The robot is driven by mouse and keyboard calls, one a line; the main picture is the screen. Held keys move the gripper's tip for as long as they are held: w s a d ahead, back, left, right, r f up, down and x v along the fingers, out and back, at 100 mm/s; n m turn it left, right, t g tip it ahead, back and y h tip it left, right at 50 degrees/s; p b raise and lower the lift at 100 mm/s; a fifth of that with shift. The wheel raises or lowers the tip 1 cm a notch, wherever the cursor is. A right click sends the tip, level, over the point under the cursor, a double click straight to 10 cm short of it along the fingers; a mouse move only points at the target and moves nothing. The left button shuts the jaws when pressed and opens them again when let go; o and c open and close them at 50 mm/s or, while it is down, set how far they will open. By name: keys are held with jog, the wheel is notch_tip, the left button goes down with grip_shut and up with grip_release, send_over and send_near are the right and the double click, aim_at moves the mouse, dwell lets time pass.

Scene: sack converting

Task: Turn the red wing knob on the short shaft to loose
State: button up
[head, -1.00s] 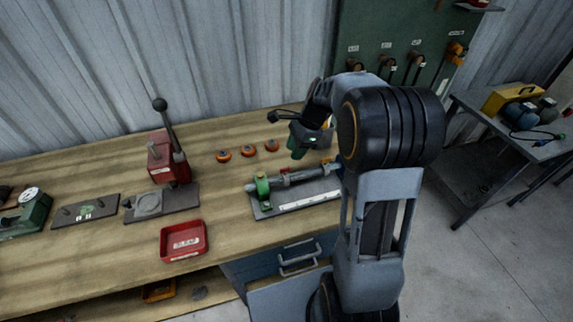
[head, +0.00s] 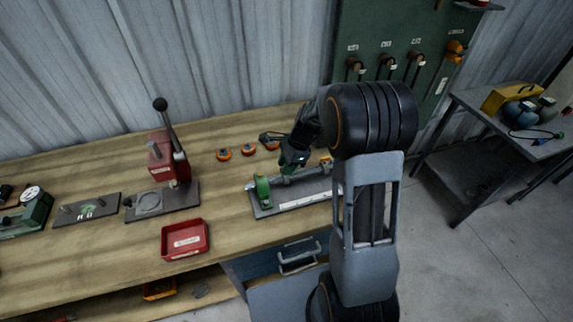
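The short shaft (head: 301,176) is grey and lies level on a grey base plate (head: 264,211) on the bench, with a green upright bracket (head: 262,189) at its left end. An orange-yellow part (head: 326,161) shows at the right end, partly behind my arm. I cannot make out a red wing knob; it may be hidden by my gripper or too small to tell. My gripper (head: 289,166) points down over the middle of the shaft, close to it. Whether it touches anything, and how its fingers stand, is too small and dark to tell.
Several orange-red rings (head: 248,151) lie behind the fixture. A red lever press (head: 168,160) stands to the left, with a red tray (head: 184,239) in front of it. The bench (head: 110,248) is bare around the tray. A drawer handle (head: 298,258) is below the front edge.

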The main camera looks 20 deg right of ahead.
grip_shut()
jog(key=n+g, duration=0.1)
jog(key=n, duration=0.2)
jog(key=shift+w+n, duration=0.1)
jog(key=shift+n, duration=0.3)
jog(key=n+g, duration=0.1)
jog(key=n, duration=0.2)
jog(key=shift+n+g+h+p, duration=0.3)
jog(key=shift+g+h+p, duration=0.1)
jog(key=n, duration=0.2)
jog(key=n+g+h, duration=0.1)
jog(key=n, duration=0.2)
jog(key=shift+w+a+h, duration=0.1)
jog(key=shift+w+h, duration=0.05)
jog(key=shift+h, duration=0.15)
jog(key=shift+a+n+g+h, duration=0.15)
jog(key=shift+n+h, duration=0.35)
jog(key=shift+n, duration=0.85)
jog(key=shift+d+n+g+h, duration=0.15)
jog(key=shift+n+h, duration=0.35)
jog(key=shift+n, duration=0.85)
jog(key=shift+a, duration=0.1)
